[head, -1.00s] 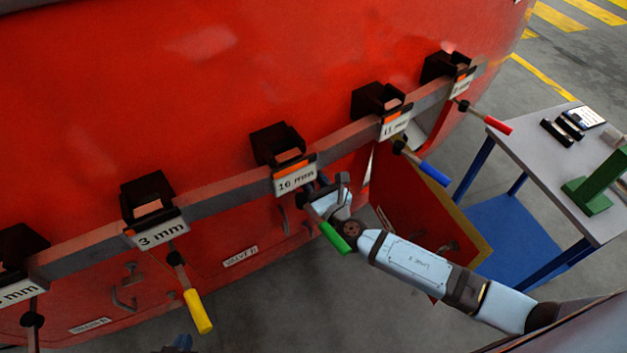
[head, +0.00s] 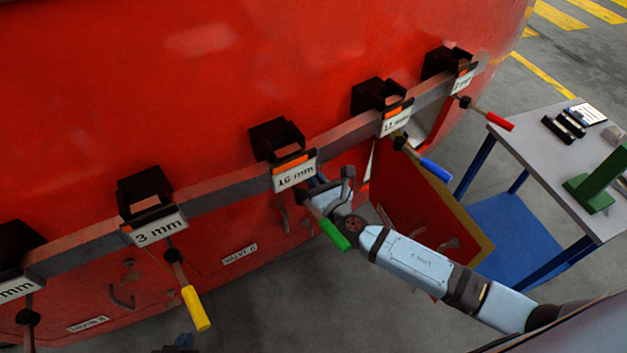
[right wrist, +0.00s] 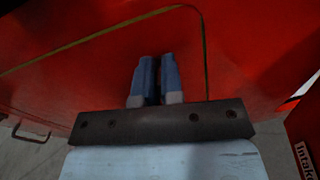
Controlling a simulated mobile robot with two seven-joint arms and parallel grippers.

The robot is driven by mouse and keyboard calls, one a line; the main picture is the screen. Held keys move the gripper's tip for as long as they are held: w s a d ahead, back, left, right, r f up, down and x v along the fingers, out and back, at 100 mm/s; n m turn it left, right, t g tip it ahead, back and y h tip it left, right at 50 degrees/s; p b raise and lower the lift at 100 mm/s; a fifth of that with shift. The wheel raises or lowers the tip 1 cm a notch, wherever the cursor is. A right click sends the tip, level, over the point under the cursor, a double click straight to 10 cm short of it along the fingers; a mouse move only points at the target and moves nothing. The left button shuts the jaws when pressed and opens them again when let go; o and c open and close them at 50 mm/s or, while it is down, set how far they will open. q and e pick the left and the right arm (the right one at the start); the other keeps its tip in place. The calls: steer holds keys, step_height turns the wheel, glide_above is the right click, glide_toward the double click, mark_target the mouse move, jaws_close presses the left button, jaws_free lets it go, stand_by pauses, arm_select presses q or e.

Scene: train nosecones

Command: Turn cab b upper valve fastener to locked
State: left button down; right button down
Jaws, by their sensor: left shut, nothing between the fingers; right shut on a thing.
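The valve B panel, with its small label (head: 240,253), is a red hatch low on the red cab. My right arm reaches in from the right in the head view, its gripper (head: 318,183) at the panel's upper right, partly hidden behind the 16 mm sign. In the right wrist view the two blue-grey fingers (right wrist: 155,80) are close together against the red panel, below its upper edge line. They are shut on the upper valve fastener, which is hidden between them.
Driver tools hang from black holders: yellow (head: 195,308), green (head: 334,233), blue (head: 436,170) and red (head: 492,119). The green handle hangs close to my right wrist. An open red door (head: 420,215) stands beside my right forearm. A grey-topped table (head: 540,165) is at the right.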

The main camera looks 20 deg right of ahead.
steer(key=shift+d+f+m+b, duration=0.2)
steer(key=shift+m+b, duration=0.35)
steer(key=shift+m, duration=0.25)
steer(key=shift+w+d+f+m+b, duration=0.15)
steer(key=shift+m+b, duration=0.7)
steer(key=shift+m, duration=1.6)
steer(key=shift+d+f+m+b, duration=0.3)
steer(key=shift+m+b, duration=0.5)
steer(key=shift+m, duration=1.7)
steer(key=shift+w+d+f+m+b, duration=0.15)
steer(key=shift+m+b, duration=0.7)
steer(key=shift+m, duration=1.6)
steer(key=shift+s+f, duration=0.1)
steer(key=c, duration=1.3)
jaws_free()
steer(key=shift+o, duration=0.2)
